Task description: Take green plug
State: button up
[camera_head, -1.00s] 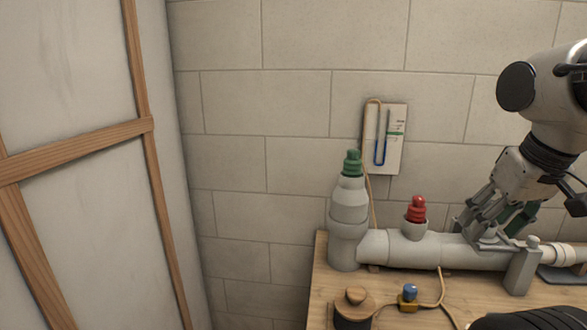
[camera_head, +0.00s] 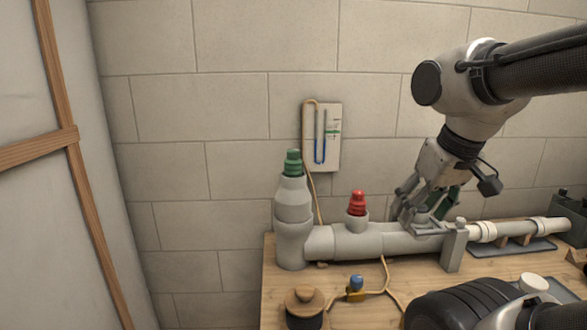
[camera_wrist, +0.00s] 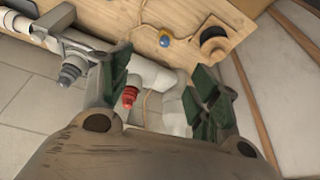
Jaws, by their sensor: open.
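The green plug (camera_head: 292,162) sits in the top of the upright grey pipe end (camera_head: 293,210) at the left end of the bench. My gripper (camera_head: 414,216) is well to the right of it, beyond the red plug, just over or behind the horizontal grey pipe; the exact depth is hard to tell. My gripper also shows in the wrist view (camera_wrist: 165,70), its green-padded fingers apart with nothing held between them. The green plug cannot be made out in the wrist view, where the right finger covers part of the pipe.
A red plug (camera_head: 357,203) stands in a pipe branch between my gripper and the green plug. A gauge board (camera_head: 331,137) with a tube hangs on the wall behind. A wooden-lidded pot (camera_head: 304,300) and a blue-topped valve (camera_head: 356,285) are on the bench in front.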

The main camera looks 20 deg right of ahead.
jog(key=w+a+r+m, duration=0.1)
jog(key=w+r, duration=0.1)
jog(key=w, duration=0.1)
jog(key=w+r+m, duration=0.1)
jog(key=w+m, duration=0.1)
jog(key=w, duration=0.1)
jog(key=w+a+r+m+g+y, duration=0.1)
jog(key=w+r+m, duration=0.1)
jog(key=w, duration=0.1)
jog(key=shift+w+a+r, duration=0.1)
jog(key=shift+a+r, duration=0.25)
jog(key=m+g+y, duration=0.3)
jog(key=m+y, duration=0.1)
jog(key=m, duration=0.9)
send_over(294, 160)
jog(key=d, duration=0.3)
jog(key=x, duration=0.7)
jog(key=shift+w+d+f, duration=0.1)
jog(key=shift+w+f, duration=0.05)
jog(key=shift+f, duration=0.3)
jog(key=c, duration=1.4)
